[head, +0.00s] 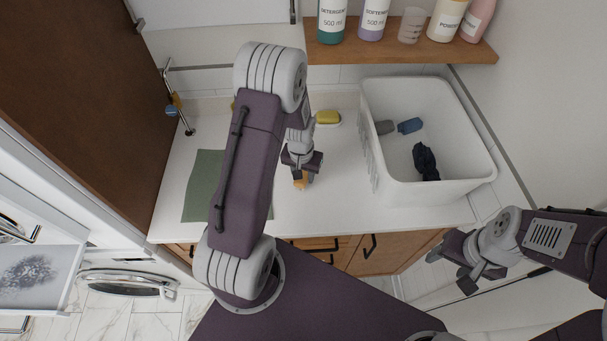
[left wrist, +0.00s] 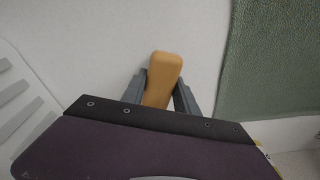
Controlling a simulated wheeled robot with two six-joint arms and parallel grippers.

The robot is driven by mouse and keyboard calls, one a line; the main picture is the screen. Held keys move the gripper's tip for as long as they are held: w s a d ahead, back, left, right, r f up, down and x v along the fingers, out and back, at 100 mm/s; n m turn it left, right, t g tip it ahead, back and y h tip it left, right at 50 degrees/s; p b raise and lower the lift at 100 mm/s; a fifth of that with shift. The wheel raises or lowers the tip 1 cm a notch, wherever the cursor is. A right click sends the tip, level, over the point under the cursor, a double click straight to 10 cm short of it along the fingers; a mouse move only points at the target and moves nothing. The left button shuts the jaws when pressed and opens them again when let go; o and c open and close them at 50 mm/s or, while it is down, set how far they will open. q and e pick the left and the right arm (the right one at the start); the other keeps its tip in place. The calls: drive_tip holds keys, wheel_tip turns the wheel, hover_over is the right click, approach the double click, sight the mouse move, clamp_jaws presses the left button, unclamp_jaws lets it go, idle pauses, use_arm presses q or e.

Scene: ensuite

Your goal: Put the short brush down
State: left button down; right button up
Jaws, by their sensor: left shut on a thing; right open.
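The short brush (head: 299,183) shows as a small orange-tan piece at my left gripper, over the white counter. In the left wrist view its smooth tan body (left wrist: 163,78) stands out between the two dark fingers. My left gripper (head: 303,172) is shut on it; the fingers (left wrist: 161,92) touch its sides. I cannot tell whether the brush touches the counter. Its lower part is hidden by the gripper. My right gripper (head: 461,272) is open and empty, in front of the counter at the right.
A green mat (head: 200,186) lies left of the brush, partly behind my left arm. A white basket (head: 436,191) with dark cloths stands at the right. A yellow sponge (head: 327,117) lies on a dish behind. Bottles stand on a wooden shelf (head: 400,53). The counter (head: 335,205) is clear between mat and basket.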

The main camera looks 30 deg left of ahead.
use_arm(q)
drive_tip(key=shift+w+a+f, duration=0.1)
drive_tip(key=shift+w+f, duration=0.05)
drive_tip(key=shift+f, duration=0.15)
drive_tip(key=shift+f, duration=0.1)
drive_tip(key=shift+f, duration=0.1)
drive_tip(key=c, duration=0.9)
unclamp_jaws()
